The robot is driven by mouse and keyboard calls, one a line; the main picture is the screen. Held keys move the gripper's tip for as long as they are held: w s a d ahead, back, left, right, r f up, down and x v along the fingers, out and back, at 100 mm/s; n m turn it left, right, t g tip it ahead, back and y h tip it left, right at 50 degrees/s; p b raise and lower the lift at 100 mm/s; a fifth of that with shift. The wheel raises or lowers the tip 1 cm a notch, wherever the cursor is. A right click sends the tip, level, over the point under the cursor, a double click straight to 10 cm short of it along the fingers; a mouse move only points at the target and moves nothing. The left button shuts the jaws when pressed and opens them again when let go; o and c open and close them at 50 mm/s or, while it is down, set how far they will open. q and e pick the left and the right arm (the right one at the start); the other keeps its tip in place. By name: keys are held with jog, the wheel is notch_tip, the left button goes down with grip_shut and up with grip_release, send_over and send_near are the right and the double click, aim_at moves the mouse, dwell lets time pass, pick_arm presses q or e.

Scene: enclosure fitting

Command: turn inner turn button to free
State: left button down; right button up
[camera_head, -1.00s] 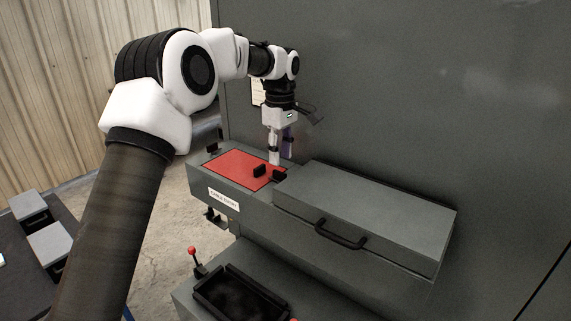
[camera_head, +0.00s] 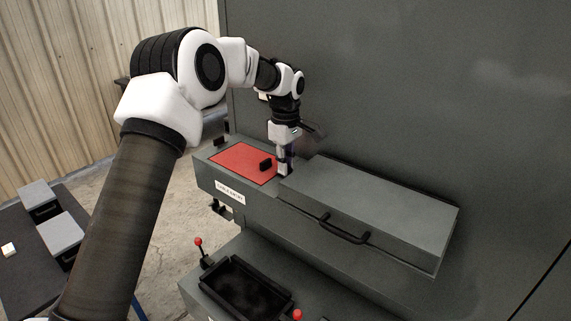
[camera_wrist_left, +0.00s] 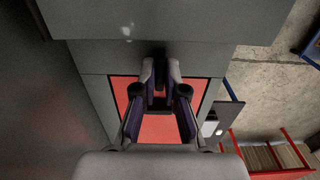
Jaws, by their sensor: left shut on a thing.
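The red panel (camera_head: 238,160) lies in the top of the grey enclosure box. A black knob (camera_head: 265,164) stands on it, close to the box's raised lidded part. My left gripper (camera_head: 284,168) points down at the panel's inner edge, beside that lidded part. It is shut on a small dark piece, which I take for the inner turn button; the fingers mostly hide it, so its angle cannot be told. In the left wrist view the fingertips (camera_wrist_left: 160,75) close at the panel's edge, with red panel (camera_wrist_left: 158,128) showing between the fingers. My right gripper is not seen.
The raised lid (camera_head: 370,205) with a black handle (camera_head: 344,229) stands right of the gripper. Another black button (camera_head: 219,142) sits at the panel's far left end. A black tray (camera_head: 243,287) and red-knobbed lever (camera_head: 199,243) are below. A tall grey wall (camera_head: 400,90) rises behind.

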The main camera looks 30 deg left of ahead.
pick_arm(q)
jog(key=shift+f, duration=0.15)
jog(key=m, duration=0.4)
jog(key=shift+s+m, duration=0.1)
jog(key=shift+m, duration=0.2)
jog(key=m, duration=0.4)
jog(key=shift+m, duration=0.3)
jog(key=m, duration=0.4)
jog(key=shift+f, duration=0.1)
jog(key=shift+m, duration=2.4)
jog(key=c, duration=1.2)
grip_release()
jog(key=shift+c, duration=0.2)
